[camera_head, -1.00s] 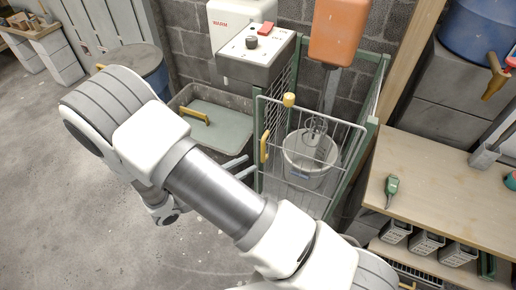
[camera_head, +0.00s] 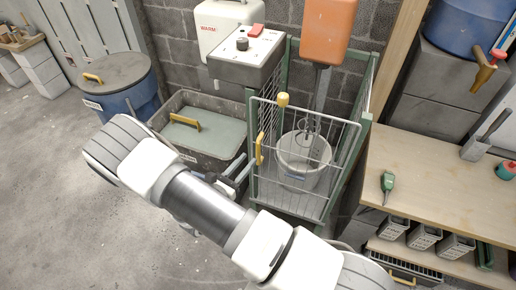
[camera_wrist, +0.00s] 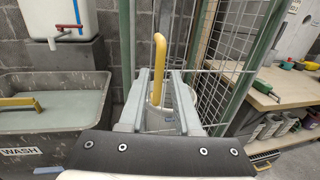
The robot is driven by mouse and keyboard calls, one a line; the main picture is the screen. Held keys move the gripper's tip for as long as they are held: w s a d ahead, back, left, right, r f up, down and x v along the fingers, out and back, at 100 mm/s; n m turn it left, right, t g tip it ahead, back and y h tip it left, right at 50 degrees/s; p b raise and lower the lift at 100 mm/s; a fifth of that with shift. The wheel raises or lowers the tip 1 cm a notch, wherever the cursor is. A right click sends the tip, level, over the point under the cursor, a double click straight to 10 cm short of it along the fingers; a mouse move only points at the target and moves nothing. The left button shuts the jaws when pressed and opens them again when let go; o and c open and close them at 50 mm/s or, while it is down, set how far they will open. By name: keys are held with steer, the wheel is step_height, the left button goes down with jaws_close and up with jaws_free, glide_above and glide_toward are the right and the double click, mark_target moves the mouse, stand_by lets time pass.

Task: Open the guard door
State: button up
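The guard door (camera_head: 330,172) is a pale wire-mesh panel on the front of a green-framed cage. It appears shut in the head view. Its yellow upright handle (camera_head: 259,150) is near its left edge, and a yellow knob (camera_head: 283,99) sits at the top. My gripper (camera_head: 240,172) is just left of the handle in the head view. In the wrist view my gripper (camera_wrist: 160,75) is open, and the yellow handle (camera_wrist: 159,60) shows between its two fingers. I cannot tell whether the fingers reach around it or touch it.
A mixer with a white bucket (camera_head: 301,170) stands inside the cage. Left of it are a grey wash trough (camera_head: 232,103) with a yellow-handled lid and a blue drum (camera_head: 137,100). A wooden bench (camera_head: 430,170) is at right. The floor at left is clear.

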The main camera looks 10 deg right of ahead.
mark_target(257, 150)
steer(key=x, duration=0.7)
steer(key=shift+w+d, duration=0.1)
jaws_close()
stand_by(1.2)
